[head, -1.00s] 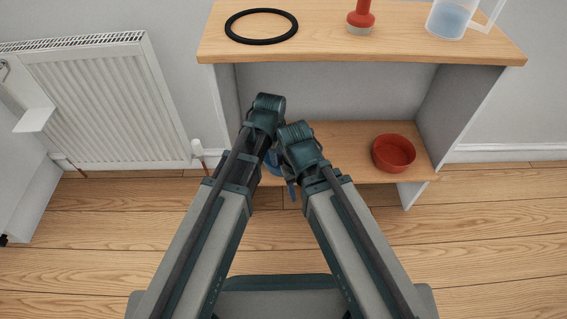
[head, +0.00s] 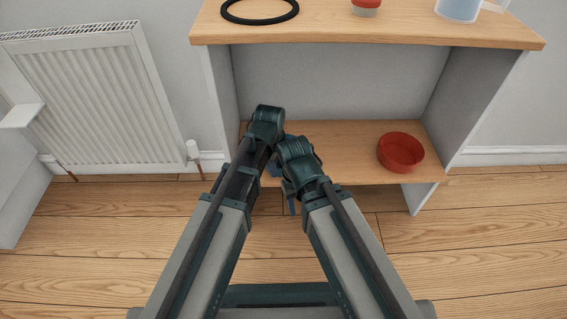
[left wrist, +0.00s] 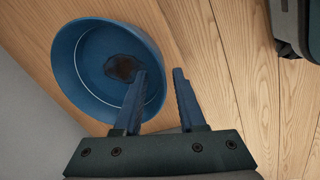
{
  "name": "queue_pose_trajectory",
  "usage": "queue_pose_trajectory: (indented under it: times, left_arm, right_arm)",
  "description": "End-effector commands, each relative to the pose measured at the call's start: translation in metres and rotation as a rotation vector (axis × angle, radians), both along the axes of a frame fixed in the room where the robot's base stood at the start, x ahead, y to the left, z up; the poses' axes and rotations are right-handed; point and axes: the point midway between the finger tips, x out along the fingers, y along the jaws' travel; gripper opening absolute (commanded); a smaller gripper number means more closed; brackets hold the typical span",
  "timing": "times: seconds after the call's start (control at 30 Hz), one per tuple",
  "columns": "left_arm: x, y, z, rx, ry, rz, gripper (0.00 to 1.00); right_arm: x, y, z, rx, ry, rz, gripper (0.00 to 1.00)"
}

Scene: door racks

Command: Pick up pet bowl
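The blue bowl (left wrist: 92,95) is in the left wrist view, on the wooden lower shelf, with a dark brown patch inside it. My left gripper (left wrist: 159,71) is open beside its rim. One finger overlaps the bowl's inside in the picture and the other is outside the wall; I cannot tell whether either touches. In the head view my arms hide nearly all of the bowl, with only a little blue between them. My right gripper (head: 291,205) is mostly hidden under its wrist, so its opening cannot be told.
A red bowl (head: 401,151) sits on the right of the lower shelf (head: 350,145). A radiator (head: 92,95) is at left.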

Motion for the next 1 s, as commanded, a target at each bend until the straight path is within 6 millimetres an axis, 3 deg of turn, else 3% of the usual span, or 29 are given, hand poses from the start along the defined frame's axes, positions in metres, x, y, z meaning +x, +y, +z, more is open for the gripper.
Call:
queue_pose_trajectory:
  times: [0.03,0.1,0.37,0.47,0.6,1.0]
  left_arm:
    - [0.0011,-0.0008,-0.013,0.0,0.0,0.0,0.4]
    - [0.0019,-0.0011,-0.0179,0.0,0.0,0.0,0.4]
    - [0.002,-0.0012,-0.017,0.0,0.0,0.0,0.4]
    - [0.002,-0.0012,-0.0169,0.0,0.0,0.0,0.27]
    - [0.002,-0.0012,-0.0169,0.0,0.0,0.0,0.02]
    - [0.002,-0.0012,-0.017,0.0,0.0,0.0,0.0]
  right_arm:
    - [0.0001,0.0,-0.0131,0.0,-0.001,0.0,0.5]
    - [0.0002,0.0001,-0.0178,0.0,-0.001,0.0,0.5]
    - [0.0003,0.0001,-0.017,0.0,-0.001,0.001,0.5]
    - [0.0003,0.0001,-0.017,0.0,-0.001,0.001,0.5]
    - [0.0003,0.0001,-0.017,0.0,-0.001,0.001,0.5]
    - [0.0003,0.0001,-0.017,0.0,-0.001,0.001,0.5]
